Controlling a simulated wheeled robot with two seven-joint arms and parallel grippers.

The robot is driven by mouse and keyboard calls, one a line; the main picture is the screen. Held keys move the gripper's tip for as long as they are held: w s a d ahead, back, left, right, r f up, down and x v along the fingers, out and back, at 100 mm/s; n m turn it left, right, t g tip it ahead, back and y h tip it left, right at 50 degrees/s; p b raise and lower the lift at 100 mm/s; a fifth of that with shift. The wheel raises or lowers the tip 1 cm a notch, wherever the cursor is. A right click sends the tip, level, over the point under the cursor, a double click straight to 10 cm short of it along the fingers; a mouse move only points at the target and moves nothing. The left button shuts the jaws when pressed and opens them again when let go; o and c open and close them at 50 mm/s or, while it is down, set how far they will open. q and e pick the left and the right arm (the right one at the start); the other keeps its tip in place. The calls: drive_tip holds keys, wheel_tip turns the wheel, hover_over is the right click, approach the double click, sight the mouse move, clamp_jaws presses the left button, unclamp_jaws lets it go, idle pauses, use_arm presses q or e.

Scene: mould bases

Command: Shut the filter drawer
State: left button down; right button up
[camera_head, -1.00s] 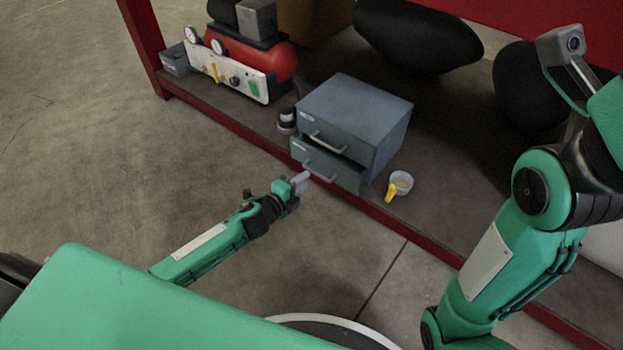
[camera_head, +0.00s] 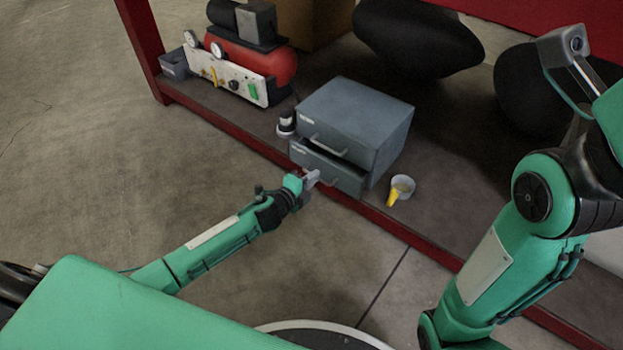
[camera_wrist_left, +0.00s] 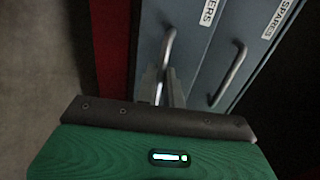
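A grey two-drawer cabinet (camera_head: 375,112) stands on the low shelf. Its lower drawer (camera_head: 343,176) sticks out past the upper drawer. In the left wrist view the lower drawer front (camera_wrist_left: 192,52), labelled with letters ending in "ERS", is on the left with its handle (camera_wrist_left: 166,50); the upper drawer front (camera_wrist_left: 245,40), labelled "SPARES", is on the right. My left gripper (camera_head: 312,178) is just in front of the lower drawer, close to its handle; contact cannot be told.
A red compressor (camera_head: 268,62) is farther left. The shelf has a red front edge (camera_head: 400,230). The floor in front is clear.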

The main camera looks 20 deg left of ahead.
sight(322, 170)
use_arm(q)
drive_tip(key=x, duration=0.2)
drive_tip(key=r+x, duration=0.1)
drive_tip(key=x, duration=0.1)
drive_tip(key=shift+w+f, duration=0.1)
drive_tip(key=shift+w, duration=0.05)
drive_tip(key=shift+a, duration=0.1)
drive_tip(key=c, duration=1.5)
unclamp_jaws()
drive_tip(key=shift+w+d, duration=0.1)
drive_tip(key=shift+d, duration=0.1)
drive_tip(key=shift+c, duration=0.2)
drive_tip(key=shift+p, duration=0.3)
